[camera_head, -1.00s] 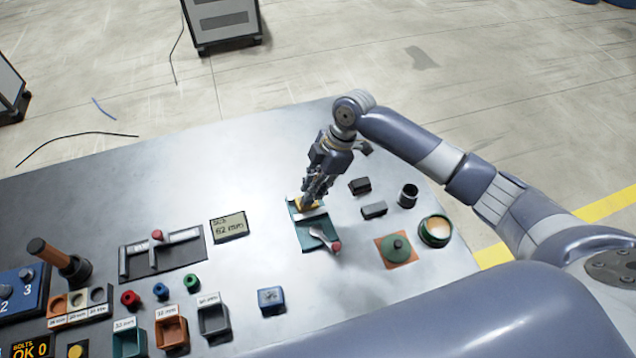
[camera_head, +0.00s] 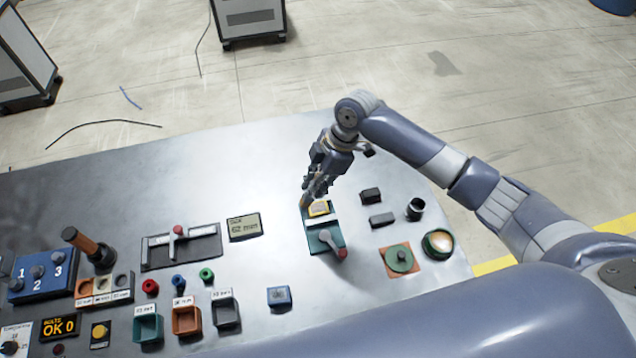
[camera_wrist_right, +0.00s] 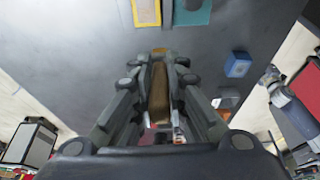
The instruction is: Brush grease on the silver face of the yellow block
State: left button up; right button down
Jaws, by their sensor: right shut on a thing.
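The yellow block (camera_head: 319,208) sits at the far end of a teal vise (camera_head: 322,238) with a red-knobbed handle. Its silver face points up, framed by yellow. In the right wrist view the yellow block (camera_wrist_right: 146,12) shows at the top edge, beside the teal vise (camera_wrist_right: 192,12). My right gripper (camera_head: 310,192) is shut on a brown-handled brush (camera_wrist_right: 158,92), just left of and beyond the block. The brush tip appears apart from the block in the wrist view. Whether grease is on the tip or face I cannot tell. My left gripper is out of view.
An open round tin with pale contents (camera_head: 438,244) stands right, near a green lid (camera_head: 398,258) on an orange mat. Dark blocks (camera_head: 381,220) and a black cup (camera_head: 415,209) stand right of the vise.

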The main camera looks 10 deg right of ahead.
jog(key=shift+a+r+p, duration=0.1)
jog(key=shift+r+p, duration=0.3)
jog(key=shift+r, duration=0.5)
jog(key=shift+d+r, duration=0.2)
jog(key=shift+r, duration=0.05)
jog(key=shift+a, duration=0.15)
jog(key=shift+f, duration=0.1)
